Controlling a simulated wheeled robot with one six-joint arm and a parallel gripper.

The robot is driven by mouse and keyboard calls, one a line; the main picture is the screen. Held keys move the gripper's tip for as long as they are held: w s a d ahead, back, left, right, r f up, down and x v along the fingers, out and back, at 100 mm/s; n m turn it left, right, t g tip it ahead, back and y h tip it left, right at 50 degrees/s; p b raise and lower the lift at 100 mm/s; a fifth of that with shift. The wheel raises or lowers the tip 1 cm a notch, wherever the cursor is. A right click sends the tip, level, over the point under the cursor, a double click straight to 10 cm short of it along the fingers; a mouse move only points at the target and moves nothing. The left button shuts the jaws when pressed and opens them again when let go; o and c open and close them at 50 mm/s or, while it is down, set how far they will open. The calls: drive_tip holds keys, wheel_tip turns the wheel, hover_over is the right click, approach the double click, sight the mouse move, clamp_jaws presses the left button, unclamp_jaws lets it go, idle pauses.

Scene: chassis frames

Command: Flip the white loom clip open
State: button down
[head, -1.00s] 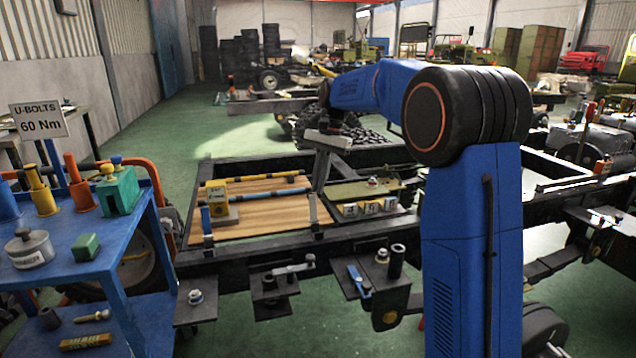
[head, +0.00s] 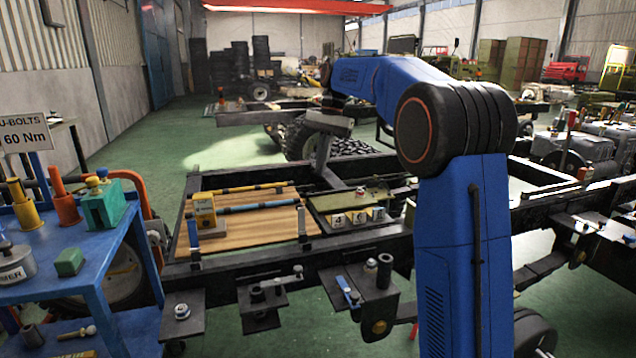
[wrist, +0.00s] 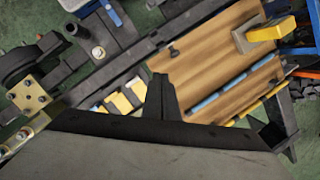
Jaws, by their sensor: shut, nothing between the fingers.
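My gripper (head: 322,152) hangs at the end of my arm over the chassis frame, near the right end of the wooden board (head: 262,222). It is shut and empty, and its dark fingers also show in the wrist view (wrist: 161,97). A pale upright clip (head: 302,224) stands at the board's front right corner, and a bluish one (head: 194,236) at its front left. A pale lever (head: 284,279) lies on a front bracket, beside a blue lever (head: 347,290) on another. I cannot tell for sure which is the white loom clip. My gripper touches none of them.
Yellow and blue tubes (head: 257,207) lie across the board beside a yellow block (head: 204,213). A blue cart (head: 105,270) with tools is at the left. Dark rails surround the board.

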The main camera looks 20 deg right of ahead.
wheel_tip(320, 180, up, 2)
drive_tip(key=m+t+h, duration=0.2)
drive_tip(key=m+t, duration=0.4)
drive_tip(key=m, duration=0.2)
approach(300, 205)
drive_tip(key=x, duration=0.4)
drive_tip(key=shift+s+f, duration=0.3)
drive_tip(key=shift+w+a+f, duration=0.1)
drive_tip(key=shift+w+f, duration=0.35)
drive_tip(key=shift+w, duration=0.1)
